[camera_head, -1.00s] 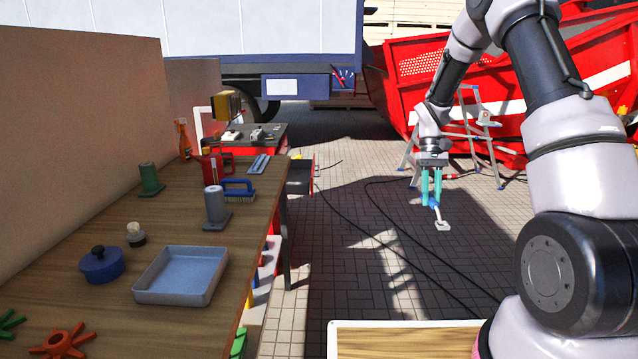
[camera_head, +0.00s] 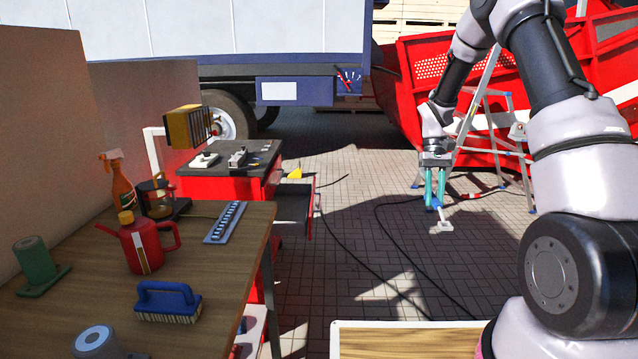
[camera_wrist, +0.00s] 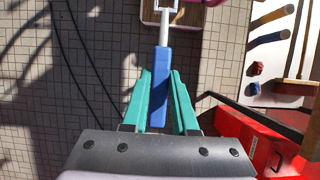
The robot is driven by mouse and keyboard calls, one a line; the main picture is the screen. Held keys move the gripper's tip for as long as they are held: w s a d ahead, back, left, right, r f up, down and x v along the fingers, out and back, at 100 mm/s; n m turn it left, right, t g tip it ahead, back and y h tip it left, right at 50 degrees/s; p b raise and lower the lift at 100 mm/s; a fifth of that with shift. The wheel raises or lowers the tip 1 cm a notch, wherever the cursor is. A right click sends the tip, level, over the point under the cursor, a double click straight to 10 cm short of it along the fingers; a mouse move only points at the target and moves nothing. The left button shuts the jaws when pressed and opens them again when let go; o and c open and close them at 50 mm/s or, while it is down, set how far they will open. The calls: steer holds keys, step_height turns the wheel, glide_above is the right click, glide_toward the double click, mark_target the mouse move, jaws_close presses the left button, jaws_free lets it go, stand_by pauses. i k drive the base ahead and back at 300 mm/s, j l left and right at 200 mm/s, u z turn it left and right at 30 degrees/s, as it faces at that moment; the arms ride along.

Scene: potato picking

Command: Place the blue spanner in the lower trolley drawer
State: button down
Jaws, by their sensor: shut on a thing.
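The blue spanner (camera_head: 437,205) hangs from my gripper (camera_head: 434,203), its pale open end pointing down. In the wrist view, the spanner's blue handle (camera_wrist: 160,78) lies between the two teal fingers of my gripper (camera_wrist: 161,90), which are shut on it. The red trolley (camera_head: 225,187) with a dark top stands left of centre, behind the workbench. A drawer (camera_head: 293,197) is pulled out on its right side, dark inside; I cannot tell which level it is. My gripper is to the right of this drawer, apart from it, over open paving.
The wooden workbench (camera_head: 205,275) at the left carries a red can (camera_head: 145,247), a blue brush (camera_head: 167,300) and other items. A stepladder (camera_head: 490,120) and red machine (camera_head: 590,75) stand behind my gripper. Black cables cross the otherwise clear paving between drawer and gripper.

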mark_target(284, 215)
steer(key=i, duration=1.8)
steer(key=i+u, duration=0.15)
steer(key=i, duration=0.35)
steer(key=i+l+u, duration=0.1)
steer(key=i, duration=0.35)
steer(key=i+l+u, duration=0.15)
steer(key=i, duration=0.35)
steer(key=l+u, duration=0.3)
steer(key=j, duration=0.25)
steer(key=i, duration=0.05)
